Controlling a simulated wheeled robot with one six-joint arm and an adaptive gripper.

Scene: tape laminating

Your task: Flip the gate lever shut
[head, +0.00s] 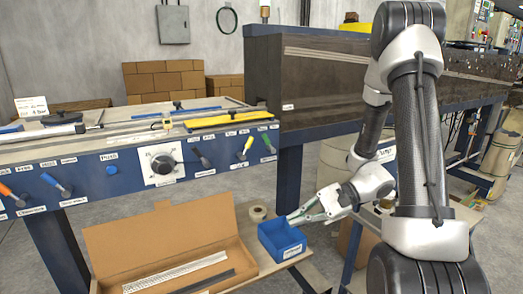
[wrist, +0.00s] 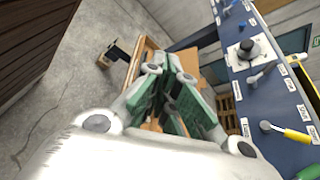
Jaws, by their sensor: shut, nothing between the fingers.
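A blue control panel (head: 125,180) carries several levers with small labels I cannot read, so I cannot tell which is the gate lever. In the wrist view the yellow lever (wrist: 290,132) and green lever (wrist: 309,172) lie at the right. My gripper (head: 293,218) is shut and empty, right of and below the panel, above a blue bin. Its green fingers (wrist: 172,82) touch no lever.
A black round knob (head: 162,164) on a white plate sits mid-panel. Below stand an open cardboard box (head: 165,235), the blue bin (head: 281,240) and a tape roll (head: 257,213). A long dark machine housing (head: 325,85) rises behind my arm. Space before the panel looks clear.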

